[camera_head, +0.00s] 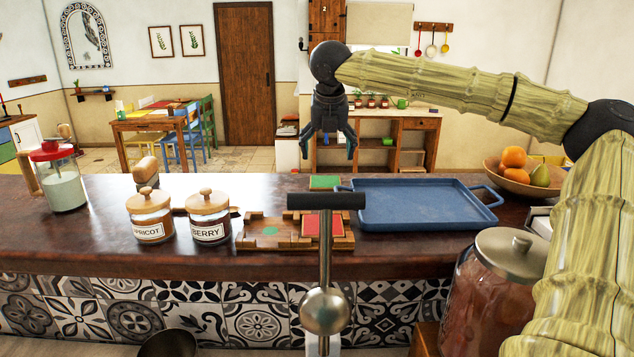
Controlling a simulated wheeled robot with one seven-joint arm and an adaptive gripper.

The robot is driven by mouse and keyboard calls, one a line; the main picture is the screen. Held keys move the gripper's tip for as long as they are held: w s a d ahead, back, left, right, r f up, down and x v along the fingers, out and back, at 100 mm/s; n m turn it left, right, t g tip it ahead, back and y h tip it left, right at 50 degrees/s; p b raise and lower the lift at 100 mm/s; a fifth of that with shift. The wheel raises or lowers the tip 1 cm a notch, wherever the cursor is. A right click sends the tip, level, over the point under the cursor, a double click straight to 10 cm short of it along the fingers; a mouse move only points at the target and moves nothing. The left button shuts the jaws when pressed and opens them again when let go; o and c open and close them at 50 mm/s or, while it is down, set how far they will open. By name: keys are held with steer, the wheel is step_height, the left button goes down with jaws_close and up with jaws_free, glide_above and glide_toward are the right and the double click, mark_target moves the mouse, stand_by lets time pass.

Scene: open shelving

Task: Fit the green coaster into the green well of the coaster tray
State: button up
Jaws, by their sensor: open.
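The green coaster (325,181) lies flat on the dark counter, just behind the coaster tray. The wooden coaster tray (287,243) has raised block edges. A green patch (269,231) marks the green well in its left part, which looks empty. A red coaster or red well (312,228) shows in its right part; I cannot tell which. A dark-handled post hides part of the tray's right side. My gripper (328,153) is open and empty, pointing down, high above the counter and roughly over the green coaster.
A blue tray (420,214) sits right of the green coaster. Jars labelled apricot (151,215) and berry (208,217) stand left of the coaster tray. The dark-handled post (326,201) rises in front. A fruit bowl (525,176) and a lidded jar (497,290) are at right.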

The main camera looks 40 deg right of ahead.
mark_target(325, 181)
steer(key=shift+s+d+f+p, duration=0.3)
steer(key=shift+s+d+f, duration=0.2)
steer(key=shift+d+f, duration=0.3)
steer(key=w+f, duration=0.3)
steer(key=shift+w, duration=0.3)
steer(key=shift+s+f+p, duration=0.25)
steer(key=shift+s+p, duration=0.4)
steer(key=shift+p, duration=0.05)
steer(key=f, duration=0.1)
steer(key=w+f, duration=0.1)
steer(key=f+p, duration=0.1)
steer(key=shift+w+d+f, duration=0.15)
steer(key=shift+w+f, duration=0.05)
steer(key=shift+w, duration=0.2)
steer(key=shift+d+f, duration=0.2)
steer(key=shift+f, duration=0.05)
steer(key=shift+s+d+r, duration=0.1)
steer(key=shift+s+d, duration=0.05)
steer(key=shift+s, duration=0.15)
steer(key=shift+w+a, duration=0.2)
steer(key=shift+w, duration=0.05)
steer(key=shift+s+a, duration=0.15)
steer(key=shift+s, duration=0.05)
